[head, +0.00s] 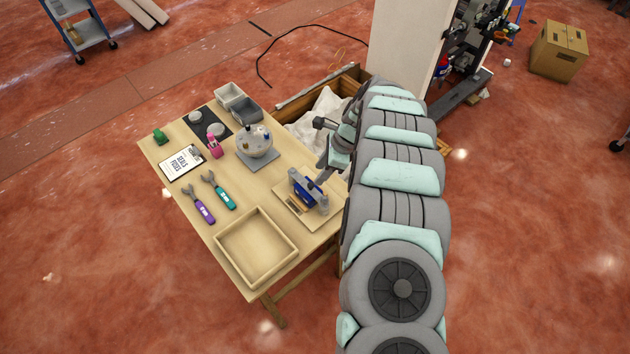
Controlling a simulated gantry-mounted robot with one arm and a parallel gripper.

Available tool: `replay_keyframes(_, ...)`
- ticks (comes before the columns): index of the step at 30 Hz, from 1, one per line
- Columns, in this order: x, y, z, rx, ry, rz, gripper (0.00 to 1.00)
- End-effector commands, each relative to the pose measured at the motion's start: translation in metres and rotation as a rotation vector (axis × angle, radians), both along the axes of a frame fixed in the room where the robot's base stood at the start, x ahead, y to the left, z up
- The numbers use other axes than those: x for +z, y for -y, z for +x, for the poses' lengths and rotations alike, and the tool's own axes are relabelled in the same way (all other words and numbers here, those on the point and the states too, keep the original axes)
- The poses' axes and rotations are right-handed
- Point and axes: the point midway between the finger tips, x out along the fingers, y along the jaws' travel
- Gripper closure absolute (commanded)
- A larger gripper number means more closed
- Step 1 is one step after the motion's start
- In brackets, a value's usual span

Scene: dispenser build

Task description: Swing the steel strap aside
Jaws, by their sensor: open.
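A blue and grey device (303,192) stands on a light wooden board (285,206) at the table's right side. Grey metal parts show along its top and right side, but I cannot tell which of them is the steel strap. My gripper (318,183) is open, pointing down at the upper right of the device, very close to it. I cannot tell whether it touches. My arm comes in from the right and hides the table's right edge there.
The wooden table (262,284) also holds an empty wooden tray (256,248), purple (202,207) and teal (220,193) wrenches, a clipboard (182,162), a pink bottle (214,148), a round white holder (254,147) and grey bins (238,100). A crate with white sheeting (318,112) stands behind.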

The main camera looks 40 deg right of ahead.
Motion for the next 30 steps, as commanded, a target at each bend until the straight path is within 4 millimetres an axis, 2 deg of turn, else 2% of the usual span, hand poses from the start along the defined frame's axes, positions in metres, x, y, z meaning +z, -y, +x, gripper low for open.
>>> replay_keyframes(1, -0.012, -0.004, 0.002, 0.001, -0.002, 0.002, 0.59)
replay_keyframes(6, -0.038, -0.011, 0.009, 0.001, -0.001, 0.001, 0.59)
replay_keyframes(12, -0.054, -0.014, 0.016, 0.001, 0.001, -0.001, 0.59)
replay_keyframes(24, -0.059, -0.016, 0.018, 0.001, 0.002, 0.000, 0.59)
replay_keyframes(30, -0.059, -0.016, 0.018, 0.001, 0.001, -0.001, 0.74)
